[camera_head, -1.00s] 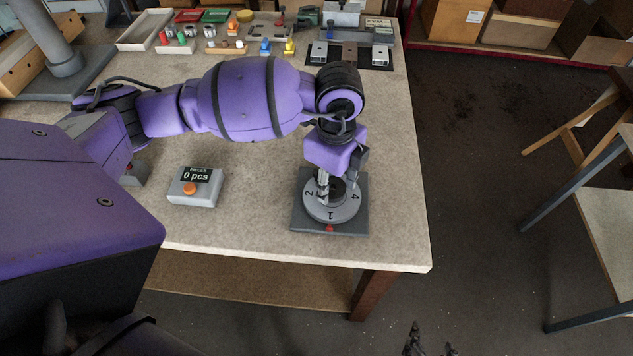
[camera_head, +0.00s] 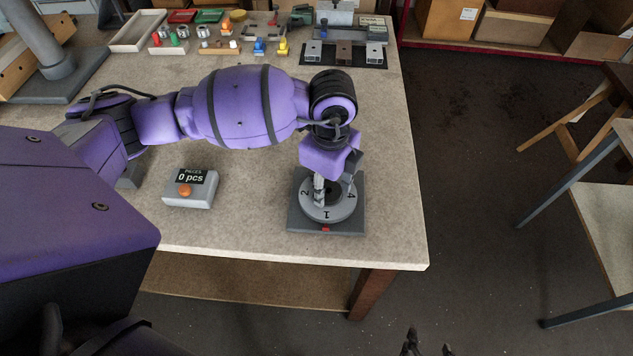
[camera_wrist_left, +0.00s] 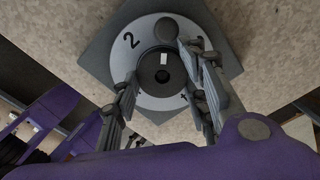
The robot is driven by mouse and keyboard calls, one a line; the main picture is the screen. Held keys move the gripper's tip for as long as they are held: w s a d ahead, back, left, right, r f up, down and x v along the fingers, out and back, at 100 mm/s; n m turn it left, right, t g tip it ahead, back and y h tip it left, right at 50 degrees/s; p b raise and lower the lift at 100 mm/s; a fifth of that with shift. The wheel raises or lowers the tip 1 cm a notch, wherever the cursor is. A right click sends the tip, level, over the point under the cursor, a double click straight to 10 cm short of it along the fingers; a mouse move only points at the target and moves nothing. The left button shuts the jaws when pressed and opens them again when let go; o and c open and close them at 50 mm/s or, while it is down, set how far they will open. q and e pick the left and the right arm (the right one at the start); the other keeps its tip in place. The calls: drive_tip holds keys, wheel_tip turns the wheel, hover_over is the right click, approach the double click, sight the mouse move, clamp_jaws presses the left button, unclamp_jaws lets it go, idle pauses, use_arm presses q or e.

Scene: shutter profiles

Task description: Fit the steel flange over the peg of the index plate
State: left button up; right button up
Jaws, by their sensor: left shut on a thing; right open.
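The index plate (camera_head: 297,222) is a dark square base with a round pale disc marked 1, 2 and 4, near the table's front right corner. In the left wrist view its disc (camera_wrist_left: 122,62) fills the upper middle. My left gripper (camera_head: 332,189) points down over the disc's centre. It is shut on the steel flange (camera_wrist_left: 149,72), which appears as a dark grey ring with a black central hole and a pale mark. The peg is hidden, and I cannot tell whether the flange is around it. My right gripper (camera_head: 430,343) is open and empty at the bottom edge, off the table.
A grey counter box (camera_head: 203,194) reading 0 pcs, with an orange button, stands left of the plate. Trays and small coloured parts (camera_head: 205,32) lie along the table's back. A black mat with metal profiles (camera_head: 344,54) lies at back right. The table around the plate is clear.

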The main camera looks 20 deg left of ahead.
use_arm(q)
drive_tip(key=o, duration=1.4)
drive_tip(key=shift+c, duration=0.2)
drive_tip(key=shift+o, duration=0.5)
use_arm(e)
drive_tip(key=shift+w, duration=0.15)
drive_tip(key=shift+w+r, duration=0.1)
drive_tip(key=shift+w, duration=0.1)
